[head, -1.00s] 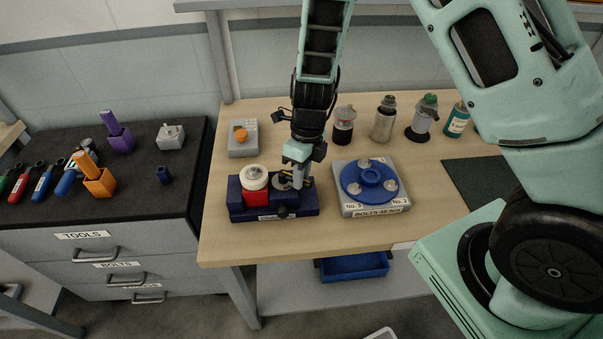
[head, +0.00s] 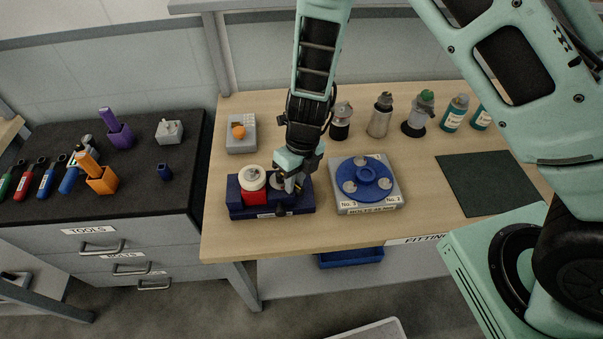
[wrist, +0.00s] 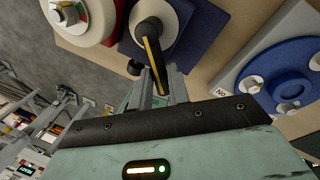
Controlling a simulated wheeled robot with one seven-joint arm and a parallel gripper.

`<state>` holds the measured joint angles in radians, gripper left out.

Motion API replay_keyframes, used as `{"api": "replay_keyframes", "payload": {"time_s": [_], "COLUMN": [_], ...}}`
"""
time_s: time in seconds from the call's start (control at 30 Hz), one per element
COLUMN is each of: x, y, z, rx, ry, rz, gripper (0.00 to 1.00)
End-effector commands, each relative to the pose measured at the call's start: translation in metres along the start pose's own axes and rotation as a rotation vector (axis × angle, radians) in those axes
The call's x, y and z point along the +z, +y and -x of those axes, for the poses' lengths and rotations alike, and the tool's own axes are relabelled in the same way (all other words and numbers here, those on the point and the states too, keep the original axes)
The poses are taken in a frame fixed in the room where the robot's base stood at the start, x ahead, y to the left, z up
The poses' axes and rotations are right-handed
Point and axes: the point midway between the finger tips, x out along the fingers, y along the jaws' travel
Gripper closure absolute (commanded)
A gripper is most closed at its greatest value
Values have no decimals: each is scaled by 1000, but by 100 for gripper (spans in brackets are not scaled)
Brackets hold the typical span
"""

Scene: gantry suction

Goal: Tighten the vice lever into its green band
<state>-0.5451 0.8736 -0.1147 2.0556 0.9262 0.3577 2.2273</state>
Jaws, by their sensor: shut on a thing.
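The dark blue vice (head: 238,208) sits at the front left of the wooden bench, with a red block (head: 254,198) under a white round gauge (head: 252,177). In the wrist view the gauge (wrist: 92,25) shows part of its face, with green, yellow and red marks; its reading is unclear. The black vice lever (wrist: 151,44) with a yellow stripe runs from a pale round hub towards my gripper. My gripper (wrist: 161,88) is shut on the lever's free end. In the head view my gripper (head: 291,185) is over the vice's right part and hides most of the lever.
A grey fixture with a blue disc (head: 366,176) stands close right of the vice. A grey box with an orange knob (head: 239,133) is behind it. Several bottles (head: 381,117) line the back. A dark mat (head: 485,182) lies clear at right.

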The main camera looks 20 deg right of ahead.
Motion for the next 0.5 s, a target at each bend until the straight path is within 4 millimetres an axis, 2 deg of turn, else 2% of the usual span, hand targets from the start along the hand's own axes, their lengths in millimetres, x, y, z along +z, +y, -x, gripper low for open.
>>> {"api": "replay_keyframes", "payload": {"time_s": [0.1, 0.13, 0.2, 0.5], "x": [2, 2, 1, 1], "y": [1, 1, 0, 0], "z": [1, 1, 1, 2], "rx": [1, 1, 1, 0], "ry": [-4, -4, -4, -2], "rz": [0, 0, 1, 2], "gripper": [100, 74, 61, 61]}}
